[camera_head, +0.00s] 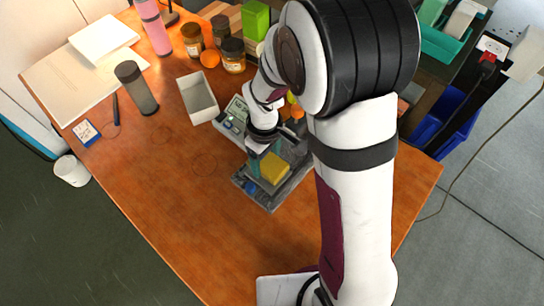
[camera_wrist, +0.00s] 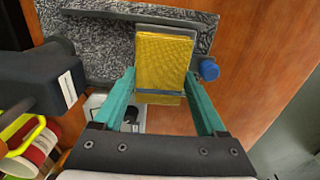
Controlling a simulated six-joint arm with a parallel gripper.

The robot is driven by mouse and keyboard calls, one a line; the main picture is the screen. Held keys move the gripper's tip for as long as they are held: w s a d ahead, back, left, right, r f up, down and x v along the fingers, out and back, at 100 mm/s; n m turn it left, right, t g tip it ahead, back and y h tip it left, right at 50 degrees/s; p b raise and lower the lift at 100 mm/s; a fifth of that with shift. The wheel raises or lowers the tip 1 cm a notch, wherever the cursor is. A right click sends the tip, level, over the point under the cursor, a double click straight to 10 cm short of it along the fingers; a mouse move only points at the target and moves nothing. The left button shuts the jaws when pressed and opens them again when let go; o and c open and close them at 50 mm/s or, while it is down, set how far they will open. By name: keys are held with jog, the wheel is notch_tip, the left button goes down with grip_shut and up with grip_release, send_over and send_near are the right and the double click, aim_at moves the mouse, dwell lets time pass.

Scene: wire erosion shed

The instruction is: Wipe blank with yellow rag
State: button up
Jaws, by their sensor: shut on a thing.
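The yellow rag (camera_head: 274,168) is between the teal fingers of my gripper (camera_head: 261,160). In the wrist view my gripper (camera_wrist: 160,82) is shut on the near part of the yellow rag (camera_wrist: 163,58), which looks like a flat folded pad. The rag lies over a flat grey piece, seemingly the blank (camera_wrist: 170,17), whose edge shows beyond the rag. Most of that piece is hidden under the rag. I cannot tell whether the rag presses on it. Both are above a dark grey speckled fixture (camera_wrist: 105,48), also in the head view (camera_head: 272,203).
A blue knob (camera_wrist: 208,69) sticks out at the fixture's side. A small device with a display (camera_head: 236,108) and an open white tray (camera_head: 198,98) stand behind. Jars (camera_head: 233,56) and a grey bottle (camera_head: 136,88) are farther back. The table's front left is clear.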

jog(key=shift+w+a, duration=0.3)
jog(key=shift+w+a+f, duration=0.1)
jog(key=shift+w+a, duration=0.3)
jog(key=shift+a, duration=0.05)
jog(key=shift+s+d, duration=1.45)
jog(key=shift+w+a, duration=1.35)
jog(key=shift+w, duration=0.05)
jog(key=shift+s+d, duration=1.35)
jog(key=shift+s, duration=0.05)
jog(key=shift+d+r, duration=0.1)
jog(key=shift+r, duration=0.15)
jog(key=shift+s+r, duration=0.1)
jog(key=shift+r, duration=3.8)
